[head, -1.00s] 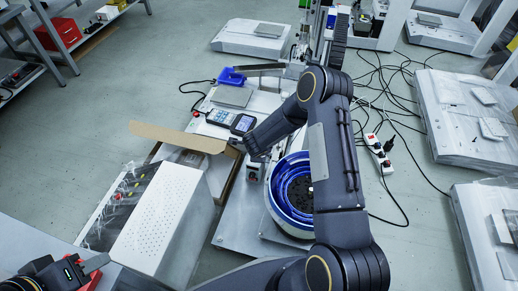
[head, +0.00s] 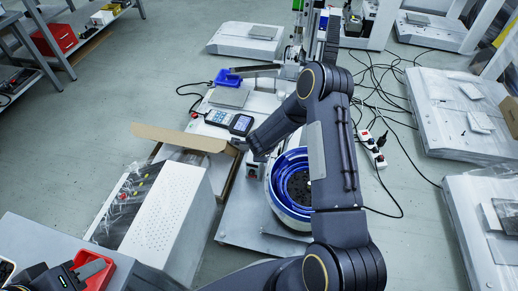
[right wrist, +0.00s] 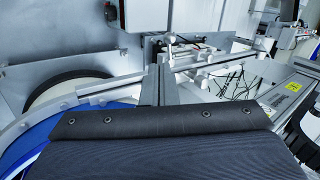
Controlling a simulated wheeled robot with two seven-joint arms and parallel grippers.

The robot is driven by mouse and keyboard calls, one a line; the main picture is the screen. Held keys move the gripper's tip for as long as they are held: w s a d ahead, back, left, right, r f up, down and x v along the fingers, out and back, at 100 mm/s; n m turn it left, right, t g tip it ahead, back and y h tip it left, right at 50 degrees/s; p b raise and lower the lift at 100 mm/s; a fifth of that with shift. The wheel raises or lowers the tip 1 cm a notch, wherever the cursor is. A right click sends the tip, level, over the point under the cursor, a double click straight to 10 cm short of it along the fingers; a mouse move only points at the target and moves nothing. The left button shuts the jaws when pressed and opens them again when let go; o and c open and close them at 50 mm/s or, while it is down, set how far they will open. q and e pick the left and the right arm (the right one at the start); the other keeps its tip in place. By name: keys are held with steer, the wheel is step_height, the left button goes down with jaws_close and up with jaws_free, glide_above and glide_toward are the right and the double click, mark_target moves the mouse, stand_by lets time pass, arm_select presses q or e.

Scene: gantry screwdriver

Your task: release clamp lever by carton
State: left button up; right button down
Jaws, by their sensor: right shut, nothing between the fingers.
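The open brown carton (head: 180,137) is left of the centre in the head view, its long flap raised. My right gripper (head: 240,145) is shut and empty beside the flap's right end, partly hidden by my own arm. In the right wrist view, a pale knobbed lever-like part (right wrist: 172,42) stands behind the dark body in front of the camera; I cannot tell whether it is the clamp lever. No clamp lever shows clearly in the head view. My left gripper (head: 66,278) is at the bottom left beside a red tray; its fingers do not show clearly.
A handheld controller (head: 229,121) lies behind. A white perforated box (head: 165,215) is in front of the carton. The red tray (head: 93,268) sits near the left gripper. Cables cover the floor at right.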

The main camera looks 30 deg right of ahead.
steer(key=p+v, duration=0.2)
steer(key=v, duration=0.7)
steer(key=shift+p, duration=0.35)
steer(key=shift+r, duration=0.2)
step_height(320, 180, up, 14)
steer(key=a+n+t+y, duration=0.3)
steer(key=n+y, duration=0.1)
steer(key=n, duration=0.1)
steer(key=s+a+r+n+y, duration=0.3)
steer(key=s+r+n, duration=0.4)
steer(key=r, duration=0.4)
steer(key=s+r+n+g, duration=0.25)
steer(key=s+n, duration=0.75)
steer(key=s, duration=1.3)
step_height(320, 180, up, 26)
steer(key=p, duration=2.7)
steer(key=shift+w+a, duration=0.35)
steer(key=shift+w, duration=0.05)
